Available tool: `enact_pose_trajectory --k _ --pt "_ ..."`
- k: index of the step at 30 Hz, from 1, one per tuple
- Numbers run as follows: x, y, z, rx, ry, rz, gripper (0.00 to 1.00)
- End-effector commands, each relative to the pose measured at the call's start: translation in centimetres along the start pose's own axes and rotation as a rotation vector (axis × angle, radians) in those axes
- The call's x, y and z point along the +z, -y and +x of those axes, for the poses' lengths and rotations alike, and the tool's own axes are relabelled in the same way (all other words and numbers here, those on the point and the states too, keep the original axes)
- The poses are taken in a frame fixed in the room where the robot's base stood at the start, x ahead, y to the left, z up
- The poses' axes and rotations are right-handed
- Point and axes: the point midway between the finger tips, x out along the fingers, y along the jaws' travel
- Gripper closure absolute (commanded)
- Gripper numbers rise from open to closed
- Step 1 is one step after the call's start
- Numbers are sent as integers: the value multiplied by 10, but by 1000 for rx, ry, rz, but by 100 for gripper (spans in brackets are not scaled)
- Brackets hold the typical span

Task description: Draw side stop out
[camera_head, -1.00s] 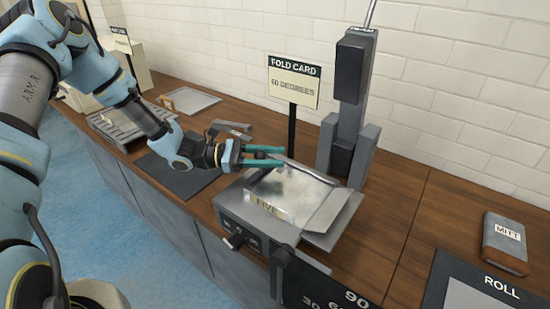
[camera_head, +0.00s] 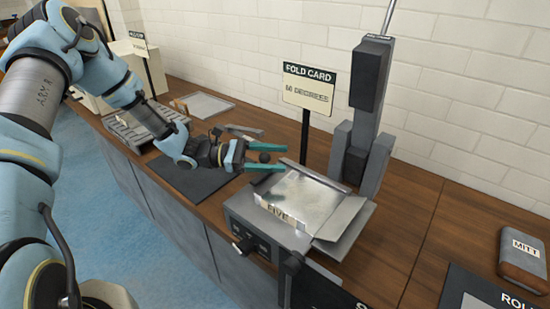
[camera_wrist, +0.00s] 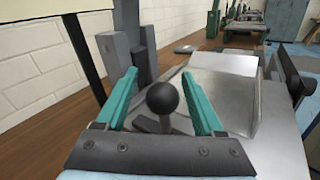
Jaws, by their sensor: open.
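The dark round ball knob (camera_head: 264,157), which looks like the side stop's handle, shows at the left edge of the folding machine (camera_head: 240,208). In the wrist view the knob (camera_wrist: 162,97) sits between my two teal fingers, with visible gaps on both sides. My gripper (camera_head: 284,158) is open around the knob, its fingers reaching toward the machine's plate. The same gripper (camera_wrist: 160,76) shows in the wrist view. A shiny metal sheet (camera_head: 300,192) lies on the machine's bed, with a strip marked FIVE (camera_head: 282,215) at its front. The rest of the stop is mostly hidden.
A fold card sign (camera_head: 309,88) reading 60 degrees stands behind the machine, beside a tall dark upright (camera_head: 370,75). A dark mat (camera_head: 190,178) lies under my forearm. A mitt block (camera_head: 522,252) is at far right.

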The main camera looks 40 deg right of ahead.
Motion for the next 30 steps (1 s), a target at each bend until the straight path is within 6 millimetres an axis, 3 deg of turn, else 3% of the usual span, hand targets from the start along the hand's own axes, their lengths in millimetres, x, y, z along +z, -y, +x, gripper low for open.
enact_pose_trajectory --k 18,30 --pt "-2 0 -98 3 -2 3 30" --pt "0 0 -108 1 -1 0 30"
